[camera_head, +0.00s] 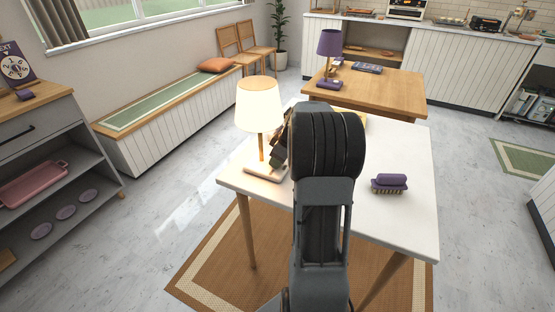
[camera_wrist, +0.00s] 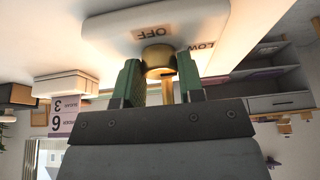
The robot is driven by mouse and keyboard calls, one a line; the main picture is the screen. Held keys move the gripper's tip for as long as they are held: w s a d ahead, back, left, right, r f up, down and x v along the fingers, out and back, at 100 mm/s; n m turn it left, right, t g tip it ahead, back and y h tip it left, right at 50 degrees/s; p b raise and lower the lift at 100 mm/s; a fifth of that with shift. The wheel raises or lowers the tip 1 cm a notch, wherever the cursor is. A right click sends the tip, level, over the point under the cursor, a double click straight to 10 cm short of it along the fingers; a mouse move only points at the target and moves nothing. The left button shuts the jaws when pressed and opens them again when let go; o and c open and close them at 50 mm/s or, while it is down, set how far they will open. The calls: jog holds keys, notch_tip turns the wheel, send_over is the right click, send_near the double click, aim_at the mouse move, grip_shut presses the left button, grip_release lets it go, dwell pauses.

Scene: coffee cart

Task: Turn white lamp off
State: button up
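The white lamp (camera_head: 259,105) stands at the left side of the white table, its shade glowing. Its white base (camera_head: 265,173) rests on the tabletop; the base also shows in the upside-down wrist view (camera_wrist: 120,33), with an "OFF" label and a "LOW" label. A brass knob (camera_wrist: 158,55) is on the base near the "OFF" label. My gripper (camera_wrist: 160,62) has its green fingers on both sides of the knob and they appear to touch it. In the head view my arm hides most of the gripper and the knob.
Behind stands a wooden table (camera_head: 390,92) with a purple lamp (camera_head: 329,45). A grey shelf (camera_head: 45,130) is at the left. The floor between is clear.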

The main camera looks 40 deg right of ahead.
jog(key=c, duration=0.4)
jog(key=shift+f+n+y+b, duration=0.2)
jog(key=shift+n+y+b, duration=0.2)
jog(key=shift+n+b, duration=0.35)
jog(key=shift+r+n, duration=0.15)
jog(key=shift+n, duration=0.7)
jog(key=o, duration=0.9)
jog(key=shift+r, duration=0.15)
